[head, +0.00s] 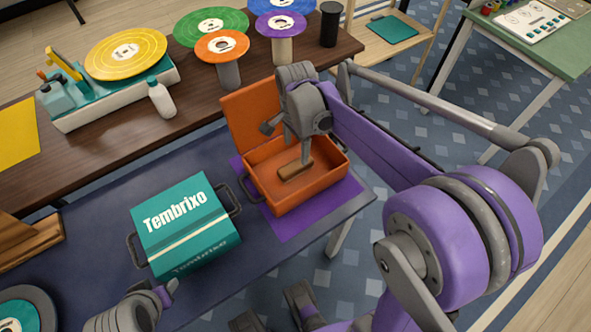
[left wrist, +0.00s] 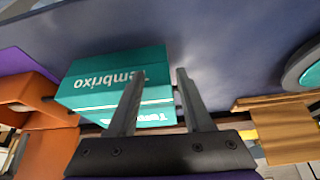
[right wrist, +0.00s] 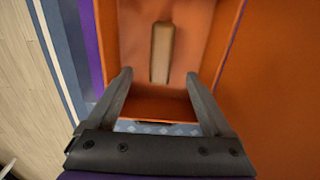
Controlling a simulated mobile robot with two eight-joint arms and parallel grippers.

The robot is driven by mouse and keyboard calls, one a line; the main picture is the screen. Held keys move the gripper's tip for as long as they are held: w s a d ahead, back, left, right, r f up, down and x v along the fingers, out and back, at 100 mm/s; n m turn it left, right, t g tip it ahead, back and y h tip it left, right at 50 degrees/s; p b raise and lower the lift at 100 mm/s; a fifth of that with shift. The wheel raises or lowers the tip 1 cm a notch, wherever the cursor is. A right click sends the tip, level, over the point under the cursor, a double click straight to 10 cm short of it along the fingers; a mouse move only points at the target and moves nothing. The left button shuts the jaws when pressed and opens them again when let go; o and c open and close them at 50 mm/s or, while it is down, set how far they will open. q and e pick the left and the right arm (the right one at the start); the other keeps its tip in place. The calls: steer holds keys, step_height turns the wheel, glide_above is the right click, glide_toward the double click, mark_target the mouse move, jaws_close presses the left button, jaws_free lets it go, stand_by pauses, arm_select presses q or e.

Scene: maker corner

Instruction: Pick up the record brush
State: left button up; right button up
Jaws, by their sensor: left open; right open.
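The record brush (head: 296,171), a small brown block, lies on the floor of the open orange case (head: 271,206). In the right wrist view the brush (right wrist: 162,52) lies beyond my fingertips, lengthwise between their lines. My right gripper (right wrist: 158,84) is open and empty, over the orange case. In the head view its wrist and a finger hide part of the case and of the brush. My left gripper (left wrist: 154,72) is open and empty, near the teal Tembrixo case (left wrist: 112,82); in the head view it shows at the bottom left.
The closed teal case (head: 184,226) stands left of the orange one on the dark blue table. The orange lid (head: 246,108) stands raised at the back. A purple mat (head: 315,212) lies under the orange case. A turntable (head: 110,98) and several coloured records are behind.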

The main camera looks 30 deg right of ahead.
mark_target(296, 165)
step_height(296, 165, down, 10)
steer(key=shift+w+r+b, duration=0.1)
steer(key=shift+w+b, duration=0.05)
steer(key=shift+b, duration=0.6)
jaws_close()
